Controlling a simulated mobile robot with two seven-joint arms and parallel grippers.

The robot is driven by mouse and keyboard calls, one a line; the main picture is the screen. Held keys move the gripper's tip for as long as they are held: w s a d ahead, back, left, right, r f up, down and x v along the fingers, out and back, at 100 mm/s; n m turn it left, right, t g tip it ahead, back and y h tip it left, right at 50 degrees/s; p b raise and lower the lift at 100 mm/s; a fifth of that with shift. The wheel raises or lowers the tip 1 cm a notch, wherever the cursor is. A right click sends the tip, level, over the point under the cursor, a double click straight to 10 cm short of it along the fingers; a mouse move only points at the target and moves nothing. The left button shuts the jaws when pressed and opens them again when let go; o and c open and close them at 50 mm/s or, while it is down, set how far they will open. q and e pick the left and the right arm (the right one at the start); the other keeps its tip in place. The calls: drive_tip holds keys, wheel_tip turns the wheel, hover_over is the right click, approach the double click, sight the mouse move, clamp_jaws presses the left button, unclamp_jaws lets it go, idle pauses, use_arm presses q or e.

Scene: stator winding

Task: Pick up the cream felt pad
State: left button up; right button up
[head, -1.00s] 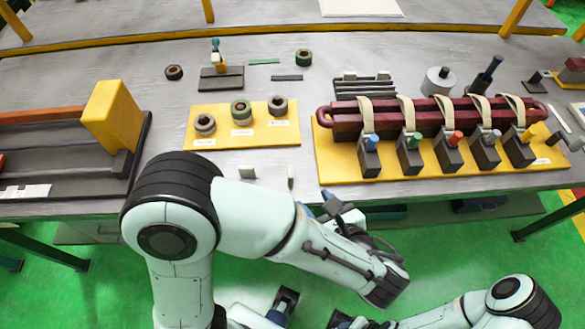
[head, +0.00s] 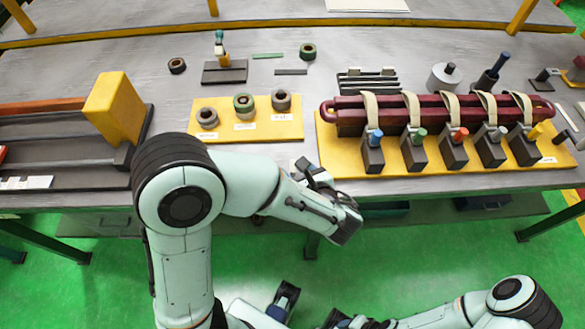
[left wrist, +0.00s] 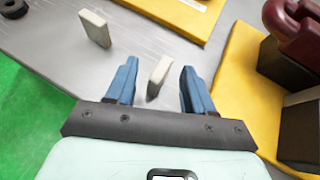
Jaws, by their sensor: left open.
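A small cream felt pad (left wrist: 159,75) stands upright on the grey table in the left wrist view, in the gap between my fingertips and a little beyond them. A second cream pad (left wrist: 95,28) stands farther left, outside the jaws. My left gripper (left wrist: 154,80) is open, with its blue fingers apart and nothing held. In the head view my left gripper (head: 306,168) is over the table's front edge, partly hidden by my arm. That arm also hides both pads there. My right arm shows at the lower right, but its fingers cannot be made out.
A yellow board (head: 285,128) with several rings lies behind the pads. To the right is a larger yellow board (head: 345,168) with a dark red coil (head: 350,116) and several clamps. A yellow block (head: 115,108) on a dark fixture stands at left. The table's front edge is close.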

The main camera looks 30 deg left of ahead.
use_arm(q)
clamp_jaws()
idle(0.4)
